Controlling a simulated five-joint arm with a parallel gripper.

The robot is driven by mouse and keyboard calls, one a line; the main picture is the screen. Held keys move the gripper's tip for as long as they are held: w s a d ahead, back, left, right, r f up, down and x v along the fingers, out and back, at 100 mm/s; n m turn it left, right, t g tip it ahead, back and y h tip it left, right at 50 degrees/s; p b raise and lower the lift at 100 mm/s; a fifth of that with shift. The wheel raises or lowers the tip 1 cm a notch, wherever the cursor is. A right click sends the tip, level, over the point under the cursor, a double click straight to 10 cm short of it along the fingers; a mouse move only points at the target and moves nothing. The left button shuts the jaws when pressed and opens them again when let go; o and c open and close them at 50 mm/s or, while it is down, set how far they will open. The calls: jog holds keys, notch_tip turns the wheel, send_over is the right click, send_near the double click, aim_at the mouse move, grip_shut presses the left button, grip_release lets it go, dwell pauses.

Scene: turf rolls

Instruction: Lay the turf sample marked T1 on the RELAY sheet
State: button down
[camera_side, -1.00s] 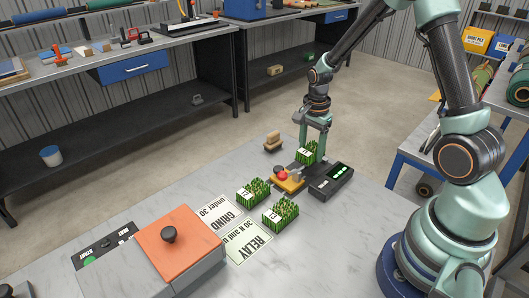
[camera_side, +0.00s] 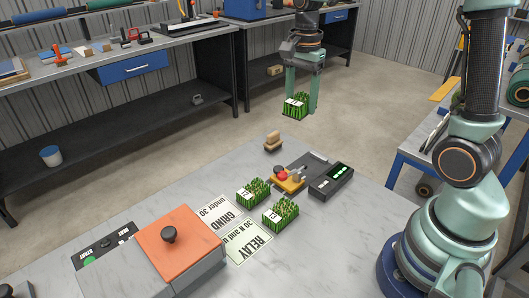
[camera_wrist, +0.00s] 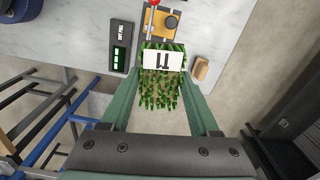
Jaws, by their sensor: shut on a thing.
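My gripper (camera_side: 304,98) is shut on a green turf sample (camera_side: 295,105), held up in the air beyond the table's far edge. In the wrist view the sample (camera_wrist: 160,85) sits between both fingers (camera_wrist: 159,100), and its white label reads T1. The RELAY sheet (camera_side: 252,247) lies on the table, its print reading "RELAY" and "30 N and" with the rest partly covered. A second turf sample (camera_side: 281,215) stands at the sheet's upper right edge; I cannot tell whether it rests on the sheet. A third turf sample (camera_side: 253,194) stands by the GRIND sheet (camera_side: 214,210).
A tan block (camera_side: 272,141) is near the far edge. An orange-lidded box (camera_side: 180,246) and a START panel (camera_side: 103,246) stand left of the sheets.

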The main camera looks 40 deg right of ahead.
jog(key=a+n, duration=0.3)
jog(key=a, duration=0.9)
jog(key=n, duration=0.4)
send_over(244, 240)
notch_tip(244, 240, down, 20)
jog(key=shift+r, duration=0.1)
jog(key=shift+c, duration=0.6)
grip_release()
